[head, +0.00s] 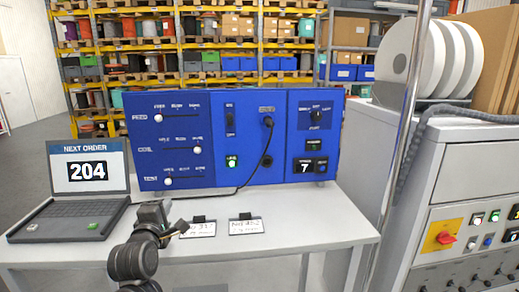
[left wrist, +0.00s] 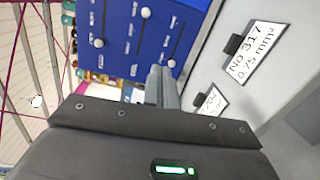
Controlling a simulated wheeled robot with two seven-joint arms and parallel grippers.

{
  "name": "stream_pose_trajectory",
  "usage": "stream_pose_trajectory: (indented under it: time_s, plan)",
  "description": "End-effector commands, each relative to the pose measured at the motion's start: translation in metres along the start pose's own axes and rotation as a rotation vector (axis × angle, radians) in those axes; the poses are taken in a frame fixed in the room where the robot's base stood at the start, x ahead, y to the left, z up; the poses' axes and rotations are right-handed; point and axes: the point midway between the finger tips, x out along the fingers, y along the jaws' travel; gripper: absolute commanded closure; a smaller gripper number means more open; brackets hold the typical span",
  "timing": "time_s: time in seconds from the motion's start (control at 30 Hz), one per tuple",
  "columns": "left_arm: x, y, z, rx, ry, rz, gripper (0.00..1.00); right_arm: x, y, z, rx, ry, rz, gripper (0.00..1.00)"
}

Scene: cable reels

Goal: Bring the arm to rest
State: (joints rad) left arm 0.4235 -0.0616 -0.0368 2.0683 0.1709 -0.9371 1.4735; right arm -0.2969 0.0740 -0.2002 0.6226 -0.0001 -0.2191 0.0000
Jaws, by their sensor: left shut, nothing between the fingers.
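My left arm comes up from the bottom of the head view, and its left gripper (head: 180,229) is over the white table (head: 310,222), in front of the blue control panel (head: 212,180). The gripper is shut and empty. In the left wrist view the closed grey fingers (left wrist: 163,86) point toward the panel (left wrist: 125,35), with nothing between them. A tag marked 317 (left wrist: 255,52) lies on the table beside them; a second tag (left wrist: 212,102) is partly hidden by the gripper body. My right gripper is in neither view.
A laptop (head: 78,195) showing 204 stands left. Another tag (head: 246,227) lies right of the gripper. A metal post (head: 403,130) and a grey cabinet (head: 455,175) with white reels (head: 400,60) are at right. Loaded shelves (head: 190,45) stand behind. The table's right front is clear.

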Motion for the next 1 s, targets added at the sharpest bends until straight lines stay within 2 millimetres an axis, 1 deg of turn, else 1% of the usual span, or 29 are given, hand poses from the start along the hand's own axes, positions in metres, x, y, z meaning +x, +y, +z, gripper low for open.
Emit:
stream_pose_trajectory:
  time_s: [0.03,0.1,0.17,0.27,0.3,0.37,0.4,0.47,0.5,0.57,0.6,0.67,0.7,0.73,0.77,0.8,0.83,0.87,0.9,1.0]
  plan:
    - [-0.006,-0.011,-0.009,0.031,0.011,-0.023,1.0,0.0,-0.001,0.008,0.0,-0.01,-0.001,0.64]
    - [-0.014,-0.024,-0.014,0.08,0.014,-0.055,1.0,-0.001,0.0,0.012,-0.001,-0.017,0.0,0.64]
    - [-0.02,-0.039,-0.016,0.13,0.011,-0.088,1.0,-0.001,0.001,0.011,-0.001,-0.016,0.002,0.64]
    - [-0.034,-0.068,-0.017,0.229,-0.005,-0.156,1.0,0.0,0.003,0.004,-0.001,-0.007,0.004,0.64]
    - [-0.04,-0.081,-0.016,0.275,-0.015,-0.188,1.0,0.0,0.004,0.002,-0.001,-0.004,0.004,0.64]
    - [-0.051,-0.101,-0.015,0.348,-0.035,-0.236,1.0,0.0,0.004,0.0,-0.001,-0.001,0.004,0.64]
    - [-0.06,-0.116,-0.015,0.399,-0.052,-0.272,1.0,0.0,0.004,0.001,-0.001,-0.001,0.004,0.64]
    - [-0.075,-0.139,-0.015,0.486,-0.082,-0.33,1.0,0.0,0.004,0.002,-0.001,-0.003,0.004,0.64]
    - [-0.089,-0.157,-0.015,0.552,-0.108,-0.376,1.0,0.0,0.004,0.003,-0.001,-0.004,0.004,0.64]
    - [-0.114,-0.186,-0.017,0.665,-0.16,-0.452,1.0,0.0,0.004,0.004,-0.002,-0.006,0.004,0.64]
    - [-0.134,-0.208,-0.017,0.752,-0.208,-0.51,1.0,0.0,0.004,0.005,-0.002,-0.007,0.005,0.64]
    - [-0.169,-0.239,-0.018,0.885,-0.295,-0.594,1.0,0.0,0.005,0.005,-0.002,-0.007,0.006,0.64]
    - [-0.191,-0.256,-0.019,0.966,-0.357,-0.641,1.0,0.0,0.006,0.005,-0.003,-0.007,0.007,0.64]
    - [-0.206,-0.266,-0.02,0.939,-0.367,-0.681,1.0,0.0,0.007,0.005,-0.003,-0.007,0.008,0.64]
    - [-0.219,-0.273,-0.023,0.748,-0.303,-0.735,1.0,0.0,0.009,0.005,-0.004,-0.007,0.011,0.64]
    - [-0.23,-0.277,-0.036,0.948,-0.375,-0.754,1.0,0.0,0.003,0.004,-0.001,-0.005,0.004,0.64]
    - [-0.248,-0.289,-0.034,1.085,-0.461,-0.778,1.0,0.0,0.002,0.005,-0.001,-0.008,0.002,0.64]
    - [-0.262,-0.298,-0.026,1.195,-0.551,-0.782,1.0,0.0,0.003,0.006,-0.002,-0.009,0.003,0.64]
    - [-0.28,-0.307,-0.022,1.263,-0.625,-0.799,1.0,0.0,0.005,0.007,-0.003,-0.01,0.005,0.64]
    - [-0.319,-0.323,-0.024,1.363,-0.755,-0.846,1.0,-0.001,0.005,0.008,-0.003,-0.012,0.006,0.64]
